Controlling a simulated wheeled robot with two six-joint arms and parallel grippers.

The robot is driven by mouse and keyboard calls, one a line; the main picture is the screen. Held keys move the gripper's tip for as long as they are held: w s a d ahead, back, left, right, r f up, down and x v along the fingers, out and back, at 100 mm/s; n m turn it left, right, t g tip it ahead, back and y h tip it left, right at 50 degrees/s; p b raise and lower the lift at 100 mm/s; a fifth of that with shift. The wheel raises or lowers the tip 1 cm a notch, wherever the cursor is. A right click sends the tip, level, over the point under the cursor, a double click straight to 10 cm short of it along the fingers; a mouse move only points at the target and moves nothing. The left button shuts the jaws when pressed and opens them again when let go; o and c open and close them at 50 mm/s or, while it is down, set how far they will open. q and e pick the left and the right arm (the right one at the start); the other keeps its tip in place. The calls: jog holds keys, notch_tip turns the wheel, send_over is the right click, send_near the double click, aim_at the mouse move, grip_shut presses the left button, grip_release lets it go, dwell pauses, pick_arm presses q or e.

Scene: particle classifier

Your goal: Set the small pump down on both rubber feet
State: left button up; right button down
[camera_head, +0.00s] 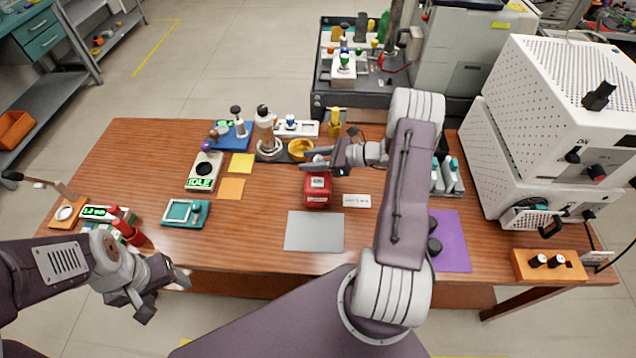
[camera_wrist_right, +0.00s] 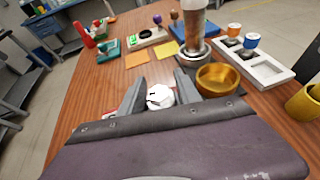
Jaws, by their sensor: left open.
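A small red box-shaped unit, which I take for the pump (camera_head: 317,190), is on the wooden table behind the grey mat (camera_head: 314,231). Its rubber feet are not visible, so I cannot tell how it rests. My right gripper (camera_head: 318,165) is just behind and above it. In the right wrist view a white round part (camera_wrist_right: 160,96) sits between the right fingers (camera_wrist_right: 160,85), nearly filling the gap; I cannot tell whether they grip it. A bit of red shows beside the left finger. My left gripper (camera_head: 160,290) is open and empty off the table's front left edge.
A white label card (camera_head: 357,201) lies right of the red unit. A gold bowl (camera_wrist_right: 218,78) and a white tray (camera_wrist_right: 258,66) stand close to the right gripper. A purple mat (camera_head: 453,240) lies right. Bare wood surrounds the grey mat's left side.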

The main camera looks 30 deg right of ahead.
dwell(0.5)
jog(key=shift+r, duration=0.55)
jog(key=r, duration=0.3)
jog(key=shift+s+d+r, duration=0.2)
jog(key=shift+s+r, duration=0.05)
jog(key=shift+s, duration=0.1)
jog(key=s+d+r, duration=0.2)
jog(key=s+r, duration=0.4)
jog(key=s, duration=0.4)
jog(key=shift+s+r+p, duration=0.2)
jog(key=shift+s+p, duration=0.1)
jog(key=shift+p, duration=0.05)
jog(key=shift+d, duration=0.1)
